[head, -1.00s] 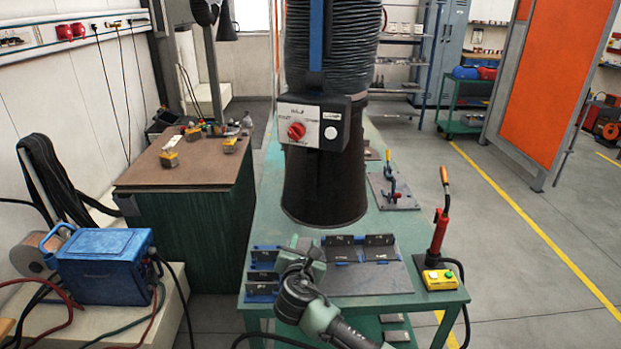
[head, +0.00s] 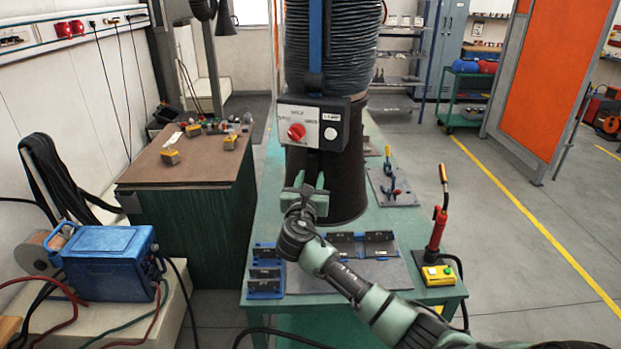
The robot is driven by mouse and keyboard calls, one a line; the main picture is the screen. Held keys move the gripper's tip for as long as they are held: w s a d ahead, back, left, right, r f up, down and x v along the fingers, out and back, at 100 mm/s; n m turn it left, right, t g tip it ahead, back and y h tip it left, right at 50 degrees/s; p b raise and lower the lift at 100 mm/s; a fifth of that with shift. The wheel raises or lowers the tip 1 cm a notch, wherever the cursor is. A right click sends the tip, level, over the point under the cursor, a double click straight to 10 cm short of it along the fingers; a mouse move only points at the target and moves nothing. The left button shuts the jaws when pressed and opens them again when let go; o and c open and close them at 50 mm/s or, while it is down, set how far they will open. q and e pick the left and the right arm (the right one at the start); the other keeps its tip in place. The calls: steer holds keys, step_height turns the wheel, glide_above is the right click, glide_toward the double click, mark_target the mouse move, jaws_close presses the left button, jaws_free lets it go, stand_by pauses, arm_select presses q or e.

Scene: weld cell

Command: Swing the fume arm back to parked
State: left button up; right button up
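The fume arm (head: 327,55) hangs over the green bench, with a ribbed dark hose and a blue bar down its front. Its black hood (head: 349,190) is low over the bench top. A control box (head: 308,122) with a red knob (head: 296,132) and a white label is on the hood's front. My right gripper (head: 310,179) is just below the control box, in front of the hood. Its fingers point up and look apart, with nothing between them. I cannot tell whether it touches the hood. My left gripper is not in view.
The green bench (head: 416,222) carries a fixture plate (head: 350,275), a clamp (head: 392,188), a red torch (head: 437,235) and a yellow button box (head: 438,276). A brown-topped table (head: 200,165) and blue welder (head: 108,262) stand left. An orange screen (head: 550,80) stands right; the floor between is clear.

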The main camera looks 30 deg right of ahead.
steer(key=shift+f, duration=0.1)
jaws_close()
stand_by(1.3)
